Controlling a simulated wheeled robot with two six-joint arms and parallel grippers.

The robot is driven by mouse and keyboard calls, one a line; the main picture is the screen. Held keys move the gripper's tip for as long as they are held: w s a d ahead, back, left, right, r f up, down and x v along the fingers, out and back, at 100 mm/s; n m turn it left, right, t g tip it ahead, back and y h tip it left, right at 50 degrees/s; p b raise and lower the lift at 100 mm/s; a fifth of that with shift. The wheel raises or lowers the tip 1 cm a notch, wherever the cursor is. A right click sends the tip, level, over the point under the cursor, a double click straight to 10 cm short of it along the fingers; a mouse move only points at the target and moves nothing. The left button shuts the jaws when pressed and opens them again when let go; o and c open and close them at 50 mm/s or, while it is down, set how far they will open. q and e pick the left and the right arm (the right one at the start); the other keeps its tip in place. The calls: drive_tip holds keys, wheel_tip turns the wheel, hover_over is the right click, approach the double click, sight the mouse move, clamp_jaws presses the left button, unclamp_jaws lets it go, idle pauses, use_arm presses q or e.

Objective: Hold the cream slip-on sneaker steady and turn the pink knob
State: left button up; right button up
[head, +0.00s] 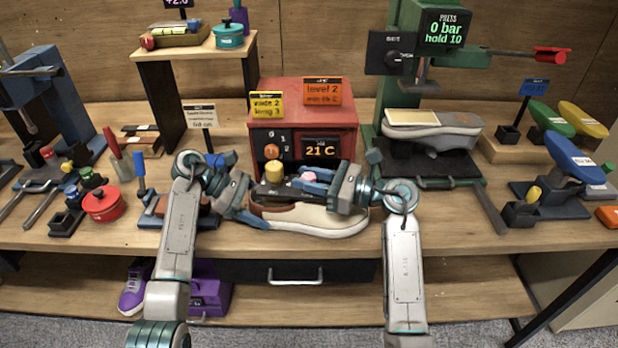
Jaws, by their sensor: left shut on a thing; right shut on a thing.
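The cream slip-on sneaker (315,220) lies on its sole at the front middle of the bench, in front of the red box. Its brown end points left. My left gripper (258,211) is shut on the sneaker at that brown end. The pink knob (308,177) stands above the sneaker's opening, beside a yellow knob (274,170). My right gripper (308,186) comes in from the right over the sneaker and is shut on the pink knob. The fingers and a dark piece between the grippers hide much of the sneaker's top.
The red box (305,100) with a 21 C display stands close behind. A green press (425,60) with another shoe (430,128) is to the right. A red pot (103,204) and tools crowd the left. A drawer (297,273) is below the bench edge.

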drive_tip(key=shift+m+t+h, duration=0.3)
drive_tip(key=shift+m+t, duration=0.2)
drive_tip(key=shift+t, duration=0.3)
drive_tip(key=o, duration=1)
drive_tip(key=shift+c, duration=0.2)
drive_tip(key=v, duration=1.2)
drive_tip(key=shift+w, duration=0.1)
